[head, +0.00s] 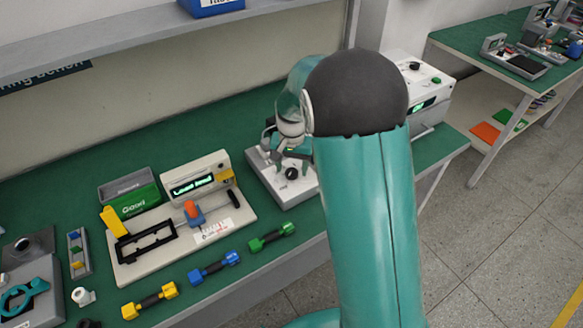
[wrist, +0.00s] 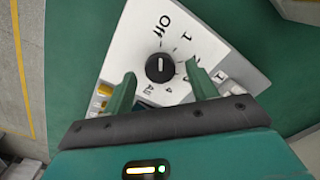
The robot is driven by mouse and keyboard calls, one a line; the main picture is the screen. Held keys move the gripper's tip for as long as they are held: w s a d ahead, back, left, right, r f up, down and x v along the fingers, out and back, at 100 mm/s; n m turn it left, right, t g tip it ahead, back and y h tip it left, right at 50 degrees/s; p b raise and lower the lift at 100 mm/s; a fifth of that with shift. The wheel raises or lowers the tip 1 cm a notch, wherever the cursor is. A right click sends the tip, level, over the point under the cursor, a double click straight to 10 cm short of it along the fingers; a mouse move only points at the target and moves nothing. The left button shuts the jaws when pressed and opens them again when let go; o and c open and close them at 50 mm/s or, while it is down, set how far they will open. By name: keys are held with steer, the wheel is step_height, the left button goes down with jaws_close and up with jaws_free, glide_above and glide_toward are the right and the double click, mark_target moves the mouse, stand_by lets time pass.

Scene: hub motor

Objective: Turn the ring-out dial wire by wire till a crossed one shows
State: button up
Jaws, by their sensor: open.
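The ring-out dial (wrist: 160,68) is a round black knob on a white panel (wrist: 205,50), with "Off" and numbers printed around it. Its white mark points up in the wrist view, roughly toward "Off". In the head view the dial (head: 291,174) sits on a pale box (head: 291,193) at the back of the bench. My gripper (wrist: 161,69) is open, its two green fingers apart on either side of the dial with gaps to it. I cannot tell how far above the panel they are. My arm hides part of the box in the head view.
Left of the box stands a fixture with a lit display (head: 192,184) and a green "Good" bin (head: 132,204). Yellow (head: 150,300), blue (head: 214,267) and green (head: 272,237) dumbbell-shaped pieces lie along the bench front. A white instrument (head: 425,90) stands behind my arm.

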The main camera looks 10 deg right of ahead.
steer(key=shift+f, duration=0.6)
steer(key=c, duration=1)
steer(key=shift+m, duration=0.3)
steer(key=m, duration=0.3)
steer(key=shift+r+m, duration=0.1)
steer(key=shift+m, duration=1.9)
